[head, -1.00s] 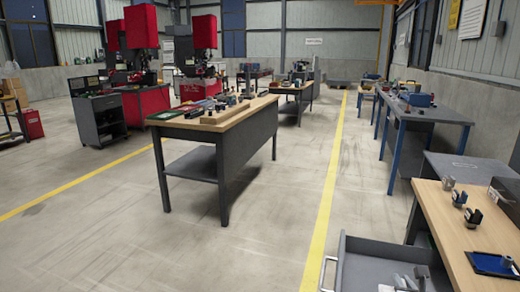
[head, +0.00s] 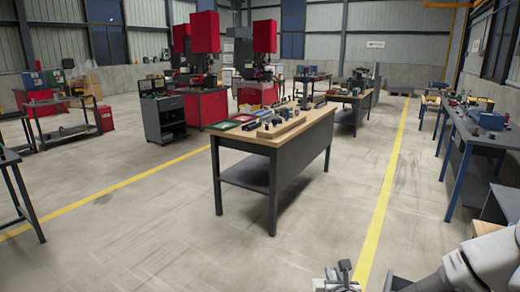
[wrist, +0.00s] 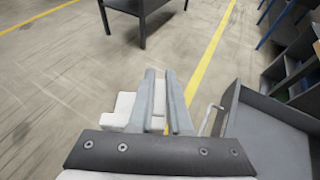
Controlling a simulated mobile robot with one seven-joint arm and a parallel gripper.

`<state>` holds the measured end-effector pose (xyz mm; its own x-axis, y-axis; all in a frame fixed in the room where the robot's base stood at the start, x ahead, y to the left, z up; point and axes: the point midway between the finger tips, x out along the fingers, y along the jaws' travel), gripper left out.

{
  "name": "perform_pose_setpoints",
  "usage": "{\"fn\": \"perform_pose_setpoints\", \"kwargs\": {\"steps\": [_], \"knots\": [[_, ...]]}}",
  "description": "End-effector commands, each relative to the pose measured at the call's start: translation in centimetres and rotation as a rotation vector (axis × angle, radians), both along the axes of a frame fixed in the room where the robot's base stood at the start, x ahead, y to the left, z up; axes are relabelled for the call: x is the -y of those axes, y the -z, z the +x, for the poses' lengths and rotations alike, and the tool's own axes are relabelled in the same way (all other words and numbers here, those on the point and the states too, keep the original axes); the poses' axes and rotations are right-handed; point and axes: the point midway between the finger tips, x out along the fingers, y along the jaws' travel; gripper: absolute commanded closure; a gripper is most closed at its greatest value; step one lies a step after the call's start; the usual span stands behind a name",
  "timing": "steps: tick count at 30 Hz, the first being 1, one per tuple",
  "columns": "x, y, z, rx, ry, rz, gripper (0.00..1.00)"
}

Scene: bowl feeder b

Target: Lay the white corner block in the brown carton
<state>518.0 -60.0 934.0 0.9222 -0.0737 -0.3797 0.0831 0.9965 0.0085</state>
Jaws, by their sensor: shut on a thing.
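My gripper shows at the bottom edge of the head view (head: 345,268) and in the wrist view (wrist: 165,78). Its grey fingers are close together, shut on a white block. The white corner block (wrist: 120,107) shows in the wrist view mainly left of the fingers, with a stepped outline; the fingers hide part of it. It is held in the air above the floor. Small brown box-like shapes (head: 92,86) stand far back at the left in the head view; I cannot tell whether one is the brown carton.
A workbench (head: 290,140) with several parts on it stands ahead, with clear floor before it. A grey open drawer (wrist: 270,140) is close on the right in the wrist view. Another bench (head: 470,135) stands at the right. Red machines (head: 205,100) stand behind.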

Motion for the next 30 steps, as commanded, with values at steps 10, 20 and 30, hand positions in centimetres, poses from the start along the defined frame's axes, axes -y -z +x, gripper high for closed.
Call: {"fn": "perform_pose_setpoints", "kwargs": {"steps": [10,20,30], "knots": [[-5.7,-1.8,0.5,-0.004,-0.078,-0.008,1.00],[-6.0,-1.7,0.5,-0.005,-0.081,-0.004,1.00],[-6.0,-1.7,0.5,-0.004,-0.083,-0.006,1.00]]}}
